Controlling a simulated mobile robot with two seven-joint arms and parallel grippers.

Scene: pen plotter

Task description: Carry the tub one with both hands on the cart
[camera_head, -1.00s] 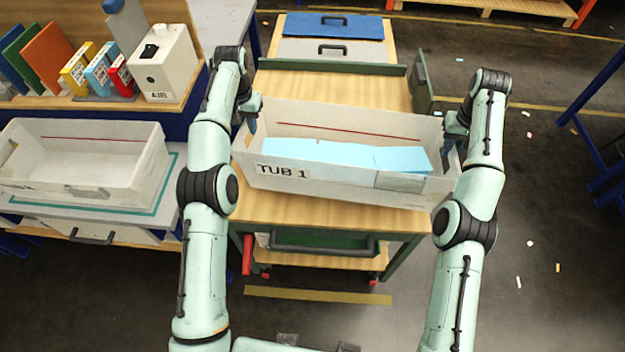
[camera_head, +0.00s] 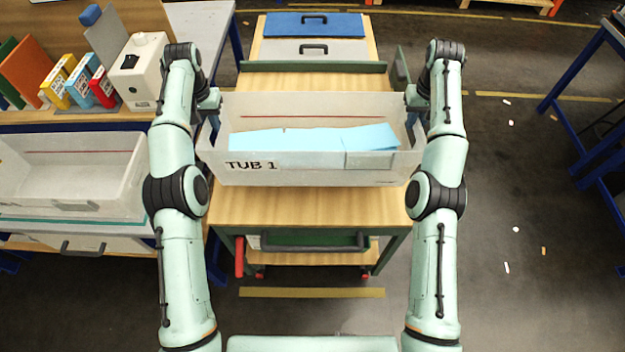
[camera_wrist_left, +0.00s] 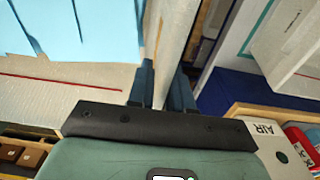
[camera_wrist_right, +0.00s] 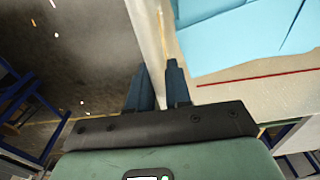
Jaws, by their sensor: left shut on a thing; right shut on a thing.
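Tub 1 (camera_head: 310,176) is a whitish open box with a "TUB 1" label and light blue sheets or folders (camera_head: 315,140) inside. It is over the wooden top of the cart (camera_head: 310,208), roughly square to it. I cannot tell whether its bottom touches the wood. My left gripper (camera_head: 212,112) is shut on the tub's left end wall, which also shows between the fingers in the left wrist view (camera_wrist_left: 163,85). My right gripper (camera_head: 414,108) is shut on the right end wall, seen between the fingers in the right wrist view (camera_wrist_right: 158,82).
A second whitish tub (camera_head: 70,205) stands on the bench at the left. Behind it a shelf (camera_head: 60,117) holds binders, small boxes and a white "AIR" device (camera_head: 138,75). A green rail (camera_head: 312,67) crosses the cart's far part. Blue frames (camera_head: 580,110) stand at the right; the floor between is mostly clear.

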